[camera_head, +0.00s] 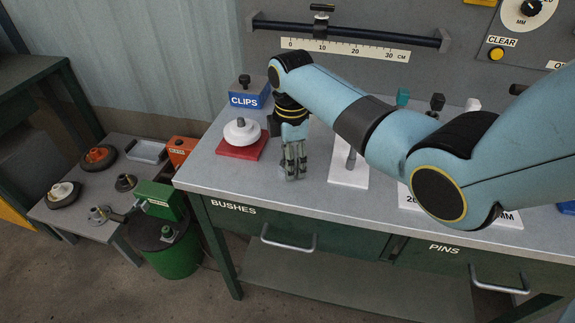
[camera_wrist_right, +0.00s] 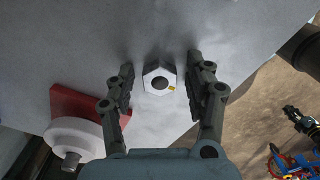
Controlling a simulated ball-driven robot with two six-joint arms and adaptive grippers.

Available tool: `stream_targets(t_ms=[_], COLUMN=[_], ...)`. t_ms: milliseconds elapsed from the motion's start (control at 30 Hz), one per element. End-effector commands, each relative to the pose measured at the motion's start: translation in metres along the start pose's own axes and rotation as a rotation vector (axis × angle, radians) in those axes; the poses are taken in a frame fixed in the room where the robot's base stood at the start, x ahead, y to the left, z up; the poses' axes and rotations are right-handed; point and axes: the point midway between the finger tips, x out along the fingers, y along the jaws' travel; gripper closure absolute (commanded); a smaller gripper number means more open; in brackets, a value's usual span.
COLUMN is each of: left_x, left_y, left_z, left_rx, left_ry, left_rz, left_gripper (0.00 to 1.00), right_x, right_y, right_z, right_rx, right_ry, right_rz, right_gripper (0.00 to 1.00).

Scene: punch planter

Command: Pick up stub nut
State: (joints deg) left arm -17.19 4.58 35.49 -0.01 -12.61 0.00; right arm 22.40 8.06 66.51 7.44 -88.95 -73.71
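A pale hexagonal nut (camera_wrist_right: 159,81) with a dark round hole and a small yellow mark lies on the grey bench top in the right wrist view; I take it to be the stub nut. My right gripper (camera_wrist_right: 159,72) is open, with one finger on each side of the nut and a visible gap at both sides. In the head view my right gripper (camera_head: 295,163) points down near the bench's front edge, and the nut is hidden there. My left gripper is in neither view.
A red plate (camera_head: 241,147) bearing a white round part (camera_head: 242,132) stands just left of the gripper. A blue CLIPS box (camera_head: 250,93) is behind it. A white plate (camera_head: 348,170) with an upright pin stands to the right. The bench's front edge is close.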

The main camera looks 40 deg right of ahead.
Motion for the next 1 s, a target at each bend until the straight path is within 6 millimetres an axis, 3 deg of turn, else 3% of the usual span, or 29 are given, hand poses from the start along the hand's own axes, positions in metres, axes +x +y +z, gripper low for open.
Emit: stream_targets(t_ms=[33, 367, 667, 1000], left_x=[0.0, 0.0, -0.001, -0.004], left_y=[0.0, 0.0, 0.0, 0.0], left_z=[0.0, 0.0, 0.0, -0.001], left_rx=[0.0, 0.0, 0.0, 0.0], left_ry=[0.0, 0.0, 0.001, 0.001], left_rz=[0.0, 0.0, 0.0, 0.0], left_gripper=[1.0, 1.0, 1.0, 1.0], right_x=[0.0, 0.0, -0.009, -0.076], right_y=[0.0, 0.0, 0.001, 0.001], right_z=[0.0, 0.0, 0.0, 0.0], right_rx=[0.0, 0.0, 0.0, 0.0], right_ry=[0.0, 0.0, 0.001, 0.0], right_rz=[0.0, 0.0, 0.003, 0.004], right_gripper=[0.55, 0.97, 0.97, 0.97])
